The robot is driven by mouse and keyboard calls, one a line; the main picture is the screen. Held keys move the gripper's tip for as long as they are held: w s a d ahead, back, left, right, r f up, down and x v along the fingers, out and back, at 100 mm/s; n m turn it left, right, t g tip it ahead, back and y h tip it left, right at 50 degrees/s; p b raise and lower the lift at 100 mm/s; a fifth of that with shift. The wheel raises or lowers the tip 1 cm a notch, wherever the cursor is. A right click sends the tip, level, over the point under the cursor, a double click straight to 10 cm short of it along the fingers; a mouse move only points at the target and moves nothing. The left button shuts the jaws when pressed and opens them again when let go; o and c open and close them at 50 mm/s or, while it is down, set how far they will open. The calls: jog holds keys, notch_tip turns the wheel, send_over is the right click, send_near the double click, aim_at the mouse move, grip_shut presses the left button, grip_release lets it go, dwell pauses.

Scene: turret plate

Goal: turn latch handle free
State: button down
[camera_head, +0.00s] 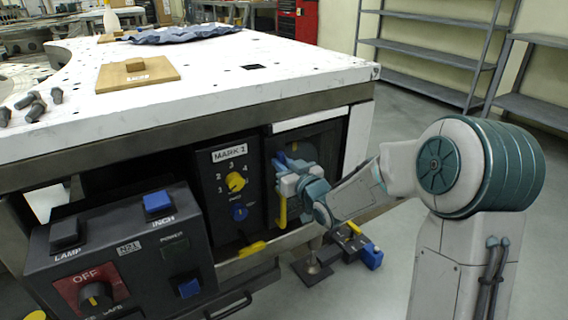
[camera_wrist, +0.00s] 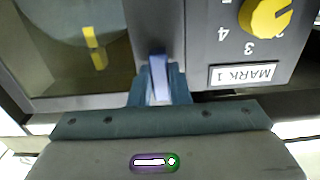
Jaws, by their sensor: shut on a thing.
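My gripper (camera_head: 287,168) is at the front of the cabinet under the white table, just right of the MARK panel. In the wrist view my gripper (camera_wrist: 156,90) is shut on a slim blue latch handle (camera_wrist: 158,72), which stands between its fingertips beside the panel edge. In the head view my gripper and wrist hide most of the handle. A dark window or recess (camera_wrist: 70,40) with a yellow-marked round part lies beside the handle.
A dark control box (camera_head: 125,251) with several buttons juts out at left. A yellow-and-blue item (camera_head: 368,253) is on the floor below my arm.

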jog(key=shift+d, duration=0.1)
jog(key=c, duration=1.4)
grip_release()
jog(key=shift+o, duration=0.2)
jog(key=p+v, duration=0.2)
jog(key=v, duration=1.1)
jog(key=shift+s+d+p, duration=0.25)
jog(key=shift+s+p, duration=0.05)
jog(key=shift+p, duration=0.1)
